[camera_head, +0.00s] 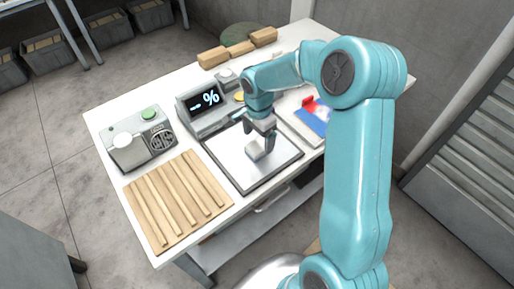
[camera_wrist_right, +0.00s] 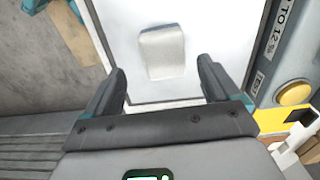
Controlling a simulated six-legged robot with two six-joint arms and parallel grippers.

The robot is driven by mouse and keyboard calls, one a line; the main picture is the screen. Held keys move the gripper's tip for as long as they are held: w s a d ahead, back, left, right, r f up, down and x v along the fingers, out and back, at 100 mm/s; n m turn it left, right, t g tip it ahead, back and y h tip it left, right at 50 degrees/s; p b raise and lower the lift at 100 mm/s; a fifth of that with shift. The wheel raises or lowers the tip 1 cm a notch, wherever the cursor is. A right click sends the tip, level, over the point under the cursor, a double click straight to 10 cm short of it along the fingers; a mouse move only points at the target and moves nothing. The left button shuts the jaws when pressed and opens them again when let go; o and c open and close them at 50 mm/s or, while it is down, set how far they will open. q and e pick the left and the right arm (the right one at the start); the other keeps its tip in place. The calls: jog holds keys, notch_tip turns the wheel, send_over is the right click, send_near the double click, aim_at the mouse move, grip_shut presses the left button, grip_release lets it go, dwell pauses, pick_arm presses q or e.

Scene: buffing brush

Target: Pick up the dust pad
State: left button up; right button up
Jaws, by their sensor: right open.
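The dust pad (camera_head: 256,151) looks like a small pale, off-white block lying on a square silver plate (camera_head: 236,172) on the table. In the right wrist view the pad (camera_wrist_right: 162,52) lies ahead of the fingertips, roughly centred between them. My right gripper (camera_head: 262,141) is over the plate and points down at the pad. Its fingers (camera_wrist_right: 161,84) are spread wide with nothing between them in the wrist view. In the head view the gripper partly hides the pad, and I cannot tell the height gap. My left gripper is not in view.
A meter with a lit display (camera_head: 205,101) stands behind the plate. A grey box with a green button (camera_head: 141,140) and a slatted wooden board (camera_head: 178,199) are at left. Wooden blocks (camera_head: 213,57) lie at the back. A red and blue item (camera_head: 314,113) is right of the plate.

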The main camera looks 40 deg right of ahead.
aim_at(255, 146)
jog(key=shift+s+a+f, duration=0.15)
jog(key=shift+f, duration=0.1)
jog(key=f, duration=0.2)
jog(key=w+f+p, duration=0.1)
jog(key=f, duration=0.1)
jog(key=shift+a+f, duration=0.1)
jog(key=shift+a, duration=0.05)
jog(key=shift+f, duration=0.3)
jog(key=shift+s, duration=0.2)
jog(key=shift+w+f, duration=0.1)
jog(key=shift+w, duration=0.05)
jog(key=c, duration=1)
jog(key=shift+c, duration=0.2)
jog(key=shift+r, duration=0.45)
notch_tip(255, 146, up, 19)
jog(key=shift+r+b, duration=0.15)
jog(key=shift+b, duration=0.15)
